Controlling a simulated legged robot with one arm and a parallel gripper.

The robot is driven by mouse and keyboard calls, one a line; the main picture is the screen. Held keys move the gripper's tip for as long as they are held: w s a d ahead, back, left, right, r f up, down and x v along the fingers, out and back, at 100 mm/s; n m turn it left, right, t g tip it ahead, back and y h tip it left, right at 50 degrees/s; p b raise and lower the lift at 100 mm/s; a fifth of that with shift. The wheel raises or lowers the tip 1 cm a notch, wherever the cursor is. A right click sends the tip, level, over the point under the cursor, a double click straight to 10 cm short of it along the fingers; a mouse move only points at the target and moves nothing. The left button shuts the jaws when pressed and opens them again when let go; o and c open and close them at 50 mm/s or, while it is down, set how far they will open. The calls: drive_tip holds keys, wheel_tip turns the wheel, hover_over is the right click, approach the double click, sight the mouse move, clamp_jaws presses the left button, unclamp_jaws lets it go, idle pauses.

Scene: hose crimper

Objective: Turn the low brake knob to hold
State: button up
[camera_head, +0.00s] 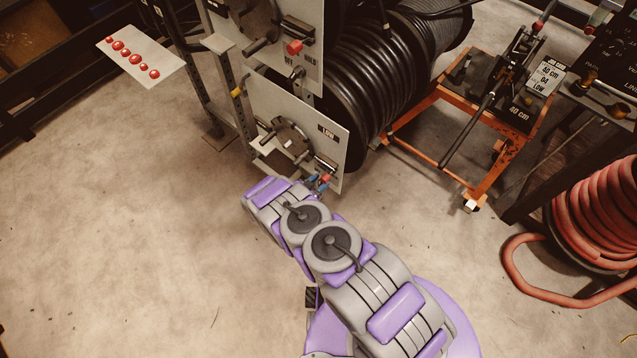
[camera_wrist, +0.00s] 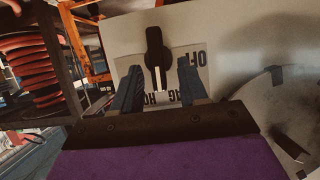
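The low brake knob (camera_wrist: 155,48) is a dark lever with a pale stripe on its lower end in the wrist view. It stands over a printed plate (camera_wrist: 205,64) whose letters are partly hidden; parts of OFF, DRAG and HOLD show. My gripper (camera_wrist: 158,66) is open, its two blue fingers on either side of the knob's striped end, with gaps to both. In the head view my gripper (camera_head: 318,184) is at the lower right corner of the panel marked LOW (camera_head: 328,132), beside a small red part (camera_head: 326,178). The knob's exact setting is hard to tell.
A similar panel (camera_head: 310,72) with a red knob (camera_head: 294,47) is above. A black hose reel (camera_head: 385,70) stands behind. An orange cart (camera_head: 470,180) and a red hose coil (camera_head: 600,220) are at right.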

clamp_jaws()
drive_tip(key=shift+s+d+r+m+p, duration=0.1)
drive_tip(key=shift+d+m+p, duration=0.1)
drive_tip(key=shift+m+p, duration=0.4)
drive_tip(key=shift+s+d+f+m+t+y, duration=0.1)
drive_tip(key=shift+s+f+m+t+y, duration=0.15)
drive_tip(key=shift+y, duration=0.25)
drive_tip(key=shift+d+m+t+y, duration=0.2)
drive_tip(key=shift+m+t+y, duration=0.35)
drive_tip(key=shift+m, duration=0.5)
unclamp_jaws()
drive_tip(key=shift+a, duration=0.1)
